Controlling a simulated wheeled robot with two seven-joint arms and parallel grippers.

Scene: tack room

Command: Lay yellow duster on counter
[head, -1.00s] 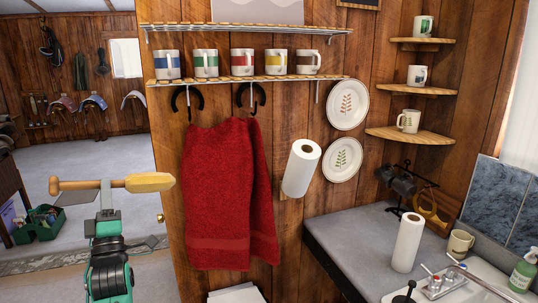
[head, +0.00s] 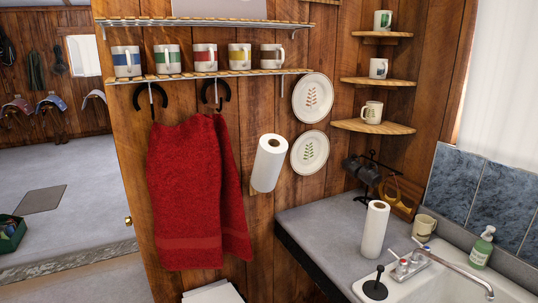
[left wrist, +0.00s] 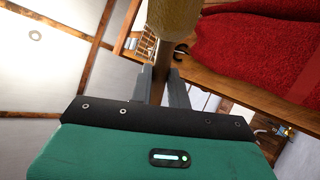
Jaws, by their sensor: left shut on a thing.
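The yellow duster (left wrist: 173,18) shows at the top of the left wrist view, with its brown handle running down from the yellow head. My left gripper (left wrist: 159,82) is shut on that handle. Neither the duster nor either gripper shows in the head view now. The grey counter (head: 318,222) is at the lower right of the head view, with bare surface at its left part. My right gripper is in no view.
On the counter stand a paper towel roll (head: 374,229), a mug (head: 423,227) and a mug rack (head: 372,180). The sink (head: 430,288) with its tap is at the right front. A red towel (head: 187,195) hangs on the wall; it also shows in the left wrist view (left wrist: 245,45).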

